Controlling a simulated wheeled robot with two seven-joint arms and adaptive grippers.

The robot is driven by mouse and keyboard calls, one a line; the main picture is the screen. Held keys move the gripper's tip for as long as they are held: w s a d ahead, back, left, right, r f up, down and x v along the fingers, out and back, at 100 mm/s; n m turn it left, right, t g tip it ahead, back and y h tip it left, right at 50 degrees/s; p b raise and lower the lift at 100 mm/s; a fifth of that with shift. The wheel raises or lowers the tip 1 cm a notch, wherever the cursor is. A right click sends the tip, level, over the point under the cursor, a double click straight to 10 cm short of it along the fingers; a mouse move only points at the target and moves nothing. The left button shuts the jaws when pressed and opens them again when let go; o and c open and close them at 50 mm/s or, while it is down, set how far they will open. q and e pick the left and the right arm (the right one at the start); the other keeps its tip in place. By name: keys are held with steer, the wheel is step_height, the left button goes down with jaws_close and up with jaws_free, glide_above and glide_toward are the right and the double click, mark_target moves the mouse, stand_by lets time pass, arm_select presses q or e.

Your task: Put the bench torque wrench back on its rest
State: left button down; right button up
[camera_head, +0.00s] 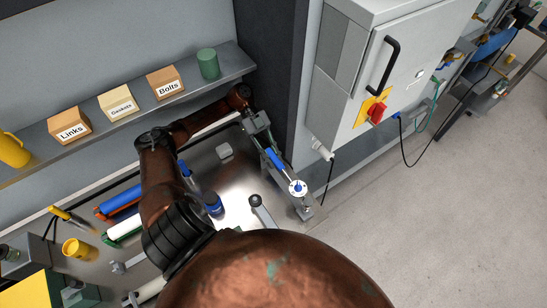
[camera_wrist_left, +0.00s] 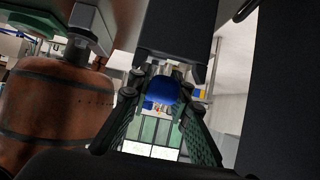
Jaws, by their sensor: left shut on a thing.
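My left gripper (camera_head: 265,145) reaches over the right end of the steel bench and is shut on the blue handle of the torque wrench (camera_head: 276,160). The wrench points toward the lower right and ends in a round white dial with a blue centre (camera_head: 297,187). In the left wrist view the fingers (camera_wrist_left: 160,100) close around the blue handle (camera_wrist_left: 161,90). Grey metal parts (camera_head: 307,212) lie by the dial end at the bench corner; I cannot tell whether they are the rest or whether the wrench touches them. My right gripper is out of view.
A shelf (camera_head: 200,92) behind the bench holds labelled boxes, a green cylinder (camera_head: 208,63) and a yellow mug (camera_head: 12,150). A blue-topped object (camera_head: 213,203) and a dark-knobbed lever (camera_head: 258,203) stand on the bench.

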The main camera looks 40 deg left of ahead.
arm_select(q)
steer(key=shift+f, duration=0.4)
steer(key=c, duration=1.8)
jaws_free()
steer(key=shift+o, duration=0.6)
steer(key=shift+f, duration=0.1)
